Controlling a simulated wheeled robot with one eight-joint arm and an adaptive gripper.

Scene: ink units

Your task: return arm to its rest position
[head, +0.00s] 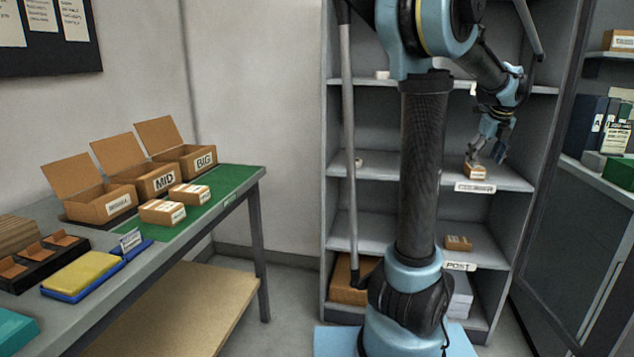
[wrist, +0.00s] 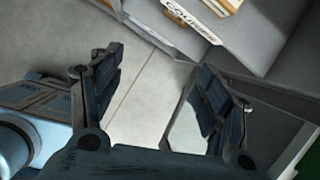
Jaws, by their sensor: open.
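My gripper (head: 490,155) is at the right of the shelf unit, in front of the middle shelf (head: 400,172). A small brown box (head: 475,172) sits on that shelf, just below and left of my fingertips in the head view. In the wrist view my gripper (wrist: 160,95) is open, with only floor showing between its spread fingers. A brown box (wrist: 226,5) on a shelf with a label starting "COU" (wrist: 192,20) shows beyond the fingers at the top, apart from them. I cannot tell the exact gap in depth.
A lower shelf labelled POST (head: 459,266) holds another small box (head: 458,243). The shelf unit's side wall (head: 548,110) is close to my gripper on the right. A table (head: 235,205) with open boxes stands at left. Some bare floor (head: 240,300) lies between table and shelves.

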